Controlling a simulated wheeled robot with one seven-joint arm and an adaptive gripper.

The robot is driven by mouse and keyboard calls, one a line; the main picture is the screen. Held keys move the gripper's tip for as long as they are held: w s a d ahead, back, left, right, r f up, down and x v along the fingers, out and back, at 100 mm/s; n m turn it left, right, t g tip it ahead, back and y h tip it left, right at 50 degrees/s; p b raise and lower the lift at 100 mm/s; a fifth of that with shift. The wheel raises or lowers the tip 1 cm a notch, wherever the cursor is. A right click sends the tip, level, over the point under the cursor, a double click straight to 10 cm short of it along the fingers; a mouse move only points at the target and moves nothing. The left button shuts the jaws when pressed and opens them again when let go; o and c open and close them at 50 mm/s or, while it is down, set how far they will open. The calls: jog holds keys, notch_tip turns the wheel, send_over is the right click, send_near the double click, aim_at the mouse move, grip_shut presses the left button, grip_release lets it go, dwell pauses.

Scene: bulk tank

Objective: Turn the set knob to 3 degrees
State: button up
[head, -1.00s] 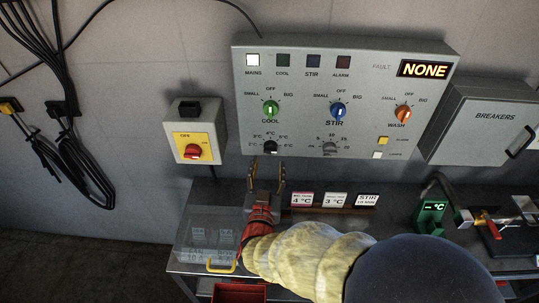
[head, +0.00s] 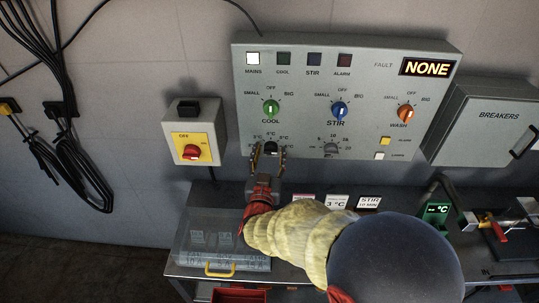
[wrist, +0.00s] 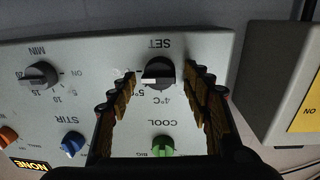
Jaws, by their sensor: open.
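The set knob is black with a pale pointer line. In the wrist view the set knob (wrist: 158,73) sits under the word SET, between the fingertips of my gripper (wrist: 158,82). In the head view the set knob (head: 270,148) shows between the two fingers of my gripper (head: 268,158), which is raised to the panel's lower left. The jaws are open, one finger on each side of the knob, with a gap to it in the wrist view. The scale marks 4°C and 5° show beside the knob; the 3° mark is not clear in the wrist view.
The green cool knob (head: 270,108), blue stir knob (head: 339,109) and grey timer knob (head: 331,149) are close by on the panel (head: 300,90). A yellow switch box (head: 212,150) is left of it. A clear-covered box (head: 195,240) and small signs (head: 337,202) are on the bench below.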

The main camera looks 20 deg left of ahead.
jog(key=shift+c, duration=0.7)
jog(key=c, duration=1)
